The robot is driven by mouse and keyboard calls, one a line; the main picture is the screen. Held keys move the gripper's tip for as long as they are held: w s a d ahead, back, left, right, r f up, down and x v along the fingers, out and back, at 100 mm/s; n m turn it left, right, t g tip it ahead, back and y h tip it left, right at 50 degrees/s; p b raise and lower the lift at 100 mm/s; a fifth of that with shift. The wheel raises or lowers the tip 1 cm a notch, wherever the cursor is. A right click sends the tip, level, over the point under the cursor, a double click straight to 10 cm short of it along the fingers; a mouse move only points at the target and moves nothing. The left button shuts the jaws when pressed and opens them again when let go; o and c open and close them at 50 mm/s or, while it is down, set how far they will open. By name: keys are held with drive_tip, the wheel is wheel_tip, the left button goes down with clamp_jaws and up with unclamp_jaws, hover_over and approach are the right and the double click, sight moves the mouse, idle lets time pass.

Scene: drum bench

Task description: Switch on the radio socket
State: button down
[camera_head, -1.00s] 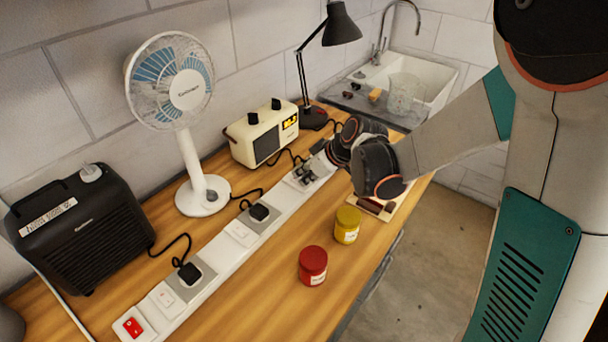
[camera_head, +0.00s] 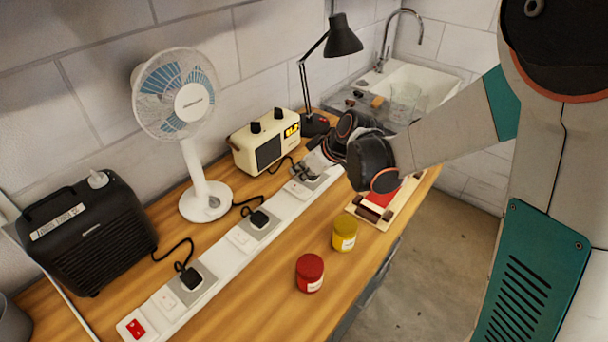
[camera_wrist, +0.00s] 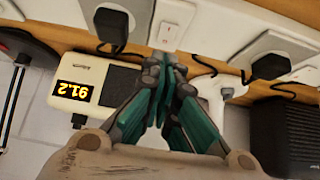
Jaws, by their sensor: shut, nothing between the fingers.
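The white socket strip (camera_head: 218,262) runs along the bench with grey sockets, black plugs and white switch plates. The cream radio (camera_head: 264,142) stands behind it; its yellow display is lit, and reads 91.2 upside down in the wrist view (camera_wrist: 86,93). A black plug (camera_wrist: 110,28) with a cable towards the radio sits in a socket, beside a white switch plate (camera_wrist: 174,22) with a small rocker. My gripper (camera_wrist: 170,62) is shut and empty, its tips just below that plate in the wrist view; I cannot tell whether they touch. In the head view my gripper (camera_head: 312,164) partly hides this end.
A white fan (camera_head: 205,199), a black heater (camera_head: 90,240) and a black lamp (camera_head: 342,38) stand along the wall. A red jar (camera_head: 310,273) and a yellow jar (camera_head: 344,234) stand in front of the strip. A red switch (camera_head: 135,328) marks its near end.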

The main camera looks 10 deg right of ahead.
drive_tip(key=s+d+f+p+v, duration=0.1)
drive_tip(key=p+v, duration=0.1)
drive_tip(key=v, duration=0.8)
drive_tip(key=shift+s, duration=0.15)
drive_tip(key=shift+d+f, duration=0.1)
drive_tip(key=s+d+r+m+h, duration=0.1)
drive_tip(key=s+d+r+m, duration=0.1)
drive_tip(key=s, duration=0.4)
drive_tip(key=s+d+r+m+t+h+b, duration=0.1)
drive_tip(key=s+d+r+m+h, duration=0.1)
drive_tip(key=s, duration=0.5)
drive_tip(key=s+d+r+m+h, duration=0.2)
drive_tip(key=s+d+m, duration=0.2)
drive_tip(key=s, duration=0.3)
drive_tip(key=shift+s+m+t+b, duration=0.3)
drive_tip(key=shift+m+t, duration=0.1)
drive_tip(key=shift+m, duration=0.1)
drive_tip(key=shift+d, duration=0.1)
